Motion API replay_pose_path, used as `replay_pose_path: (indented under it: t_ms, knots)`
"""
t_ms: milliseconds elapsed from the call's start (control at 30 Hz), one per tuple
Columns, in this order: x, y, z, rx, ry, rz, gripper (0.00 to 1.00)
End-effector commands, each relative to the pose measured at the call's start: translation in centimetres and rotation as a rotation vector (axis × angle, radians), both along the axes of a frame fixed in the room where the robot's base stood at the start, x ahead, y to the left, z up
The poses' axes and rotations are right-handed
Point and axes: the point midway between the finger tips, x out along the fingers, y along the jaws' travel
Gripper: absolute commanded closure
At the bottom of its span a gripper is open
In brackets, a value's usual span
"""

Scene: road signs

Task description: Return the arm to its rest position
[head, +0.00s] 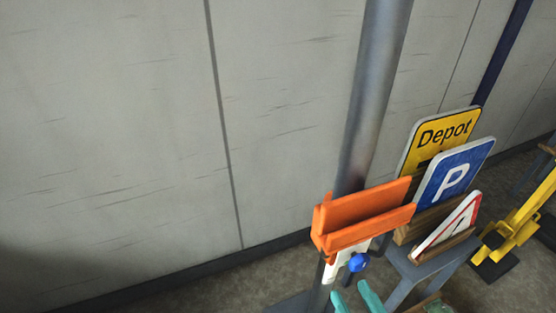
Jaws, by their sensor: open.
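My gripper (355,297) shows at the bottom edge as two teal fingers. They are apart, with nothing seen between them. They appear just below a blue knob (358,262) and an orange slotted holder (362,217) by a grey metal pole (373,95). The holder's slot looks empty. The rest of my arm is out of view, below the picture.
To the right, a yellow Depot sign (440,134), a blue P sign (455,174) and a red-edged triangle sign (449,226) stand in wooden racks on a grey stand (421,270). A yellow stand (513,228) is farther right. A panelled wall (110,130) fills the left.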

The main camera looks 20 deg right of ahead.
Motion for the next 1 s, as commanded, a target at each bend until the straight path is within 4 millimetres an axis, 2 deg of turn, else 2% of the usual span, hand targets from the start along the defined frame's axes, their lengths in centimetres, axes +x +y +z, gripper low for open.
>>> replay_pose_path:
  t_ms: [167,267,367,433,500,600,700,767,900,1000]
  knots:
    - [0.2,-0.9,0.6,0.062,-0.015,-0.038,0.55]
    - [0.4,-3.5,1.9,0.242,-0.054,-0.148,0.55]
    - [0.2,-7.7,2.7,0.535,-0.115,-0.327,0.55]
    - [-0.4,-10.7,2.5,0.768,-0.165,-0.476,0.55]
    - [-1.4,-13.2,1.4,0.995,-0.208,-0.625,0.55]
    - [-3.0,-15.6,-1.1,1.302,-0.262,-0.846,0.55]
    - [-4.7,-16.2,-4.1,1.584,-0.299,-1.073,0.55]
    - [-5.7,-15.7,-5.9,1.737,-0.311,-1.216,0.55]
    - [-7.6,-12.8,-9.3,2.035,-0.298,-1.557,0.55]
    - [-8.6,-10.0,-10.6,2.166,-0.256,-1.773,0.55]
